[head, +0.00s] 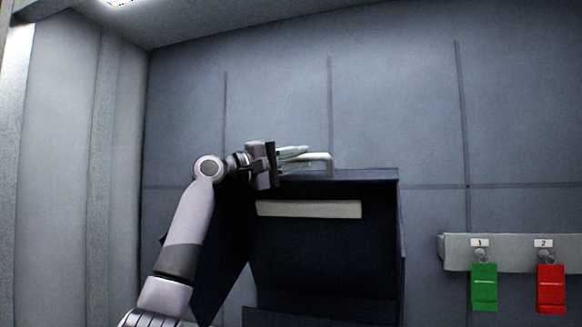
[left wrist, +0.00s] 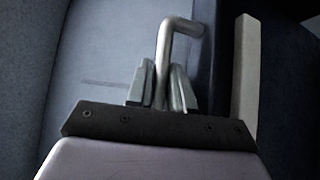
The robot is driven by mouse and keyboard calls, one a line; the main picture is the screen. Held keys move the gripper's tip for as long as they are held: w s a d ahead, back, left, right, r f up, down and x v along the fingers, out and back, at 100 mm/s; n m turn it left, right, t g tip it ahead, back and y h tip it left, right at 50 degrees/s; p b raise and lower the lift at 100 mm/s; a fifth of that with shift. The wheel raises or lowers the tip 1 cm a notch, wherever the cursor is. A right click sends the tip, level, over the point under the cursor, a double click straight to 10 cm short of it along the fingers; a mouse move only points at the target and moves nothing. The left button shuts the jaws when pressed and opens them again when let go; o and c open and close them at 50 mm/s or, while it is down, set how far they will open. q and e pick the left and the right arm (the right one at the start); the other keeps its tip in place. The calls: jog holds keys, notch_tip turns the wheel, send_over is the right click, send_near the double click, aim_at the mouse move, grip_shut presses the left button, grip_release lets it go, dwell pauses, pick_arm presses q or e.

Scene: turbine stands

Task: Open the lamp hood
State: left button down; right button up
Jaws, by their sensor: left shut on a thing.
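The lamp hood (head: 325,240) is a dark navy box-like cover in the middle of the head view, with a pale strip (head: 308,209) across its front. A pale bent bar handle (head: 328,157) stands on its top edge. My left gripper (head: 300,154) is at the top of the hood, shut on the handle. In the left wrist view the handle (left wrist: 164,65) runs up between the two fingers (left wrist: 161,88) and bends right toward the dark hood. The pale strip (left wrist: 245,70) shows there at the right. My right gripper is in neither view.
A grey rail (head: 510,252) on the right wall has hooks labelled 1 and 2. A green tag (head: 484,288) and a red tag (head: 551,289) hang from them. Panelled grey walls stand behind and at the left. The space above the hood is clear.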

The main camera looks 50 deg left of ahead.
pick_arm(q)
jog(key=shift+w+a+r, duration=0.5)
jog(key=shift+w+r, duration=0.1)
jog(key=shift+w, duration=0.15)
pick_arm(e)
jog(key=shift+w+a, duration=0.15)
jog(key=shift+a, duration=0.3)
pick_arm(q)
jog(key=c, duration=1.1)
grip_release()
jog(key=b+v, duration=0.3)
jog(key=v, duration=0.4)
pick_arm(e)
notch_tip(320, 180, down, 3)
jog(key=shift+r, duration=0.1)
